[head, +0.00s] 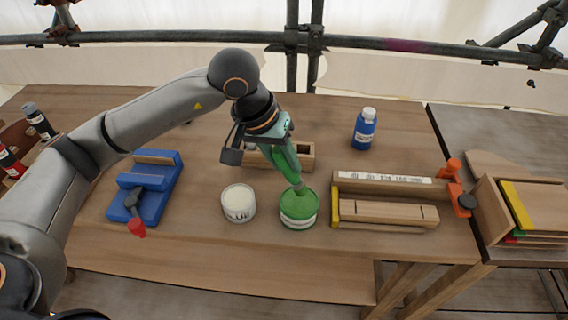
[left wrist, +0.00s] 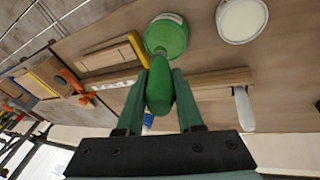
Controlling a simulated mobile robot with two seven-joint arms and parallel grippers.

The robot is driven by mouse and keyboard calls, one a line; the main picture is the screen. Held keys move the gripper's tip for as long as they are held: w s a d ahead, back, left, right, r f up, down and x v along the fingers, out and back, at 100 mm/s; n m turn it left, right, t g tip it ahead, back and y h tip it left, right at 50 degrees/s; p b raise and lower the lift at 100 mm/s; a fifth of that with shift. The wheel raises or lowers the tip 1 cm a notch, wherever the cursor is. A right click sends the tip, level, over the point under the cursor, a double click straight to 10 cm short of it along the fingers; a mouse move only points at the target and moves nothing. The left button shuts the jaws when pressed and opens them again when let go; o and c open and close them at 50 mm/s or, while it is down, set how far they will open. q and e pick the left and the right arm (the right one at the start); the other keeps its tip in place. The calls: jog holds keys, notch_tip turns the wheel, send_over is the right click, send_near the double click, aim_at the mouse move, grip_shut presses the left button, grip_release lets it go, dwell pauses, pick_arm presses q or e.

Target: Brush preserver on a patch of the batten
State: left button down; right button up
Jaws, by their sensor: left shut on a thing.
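My left gripper (head: 288,158) is shut on a green-handled brush (head: 297,180). In the left wrist view the green handle (left wrist: 159,88) sits between the two fingers. The brush points down at the open green tin (head: 299,211), its lower end at the tin's top; whether the bristles touch the contents cannot be told. The green tin (left wrist: 166,36) also shows in the wrist view. The batten (head: 388,213), a pale wooden bar with dark cross lines and a yellow end, lies right of the tin. My right gripper is not in view.
A white tin (head: 238,204) stands left of the green one. A wooden holder (head: 305,155) lies behind the gripper. A blue vise (head: 150,180) is at left, a blue bottle (head: 364,129) at back. A labelled wooden rail (head: 385,179) and orange clamp (head: 461,200) flank the batten.

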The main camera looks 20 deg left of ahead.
pick_arm(q)
jog(key=shift+r+p, duration=0.75)
jog(key=shift+r, duration=1.2)
jog(key=shift+f, duration=0.1)
jog(key=shift+s+a+f, duration=0.15)
jog(key=shift+s+f, duration=0.1)
jog(key=s+a+f, duration=0.3)
jog(key=s+f, duration=0.2)
jog(key=s, duration=0.1)
jog(key=shift+s+m, duration=0.2)
jog(key=shift+m, duration=0.1)
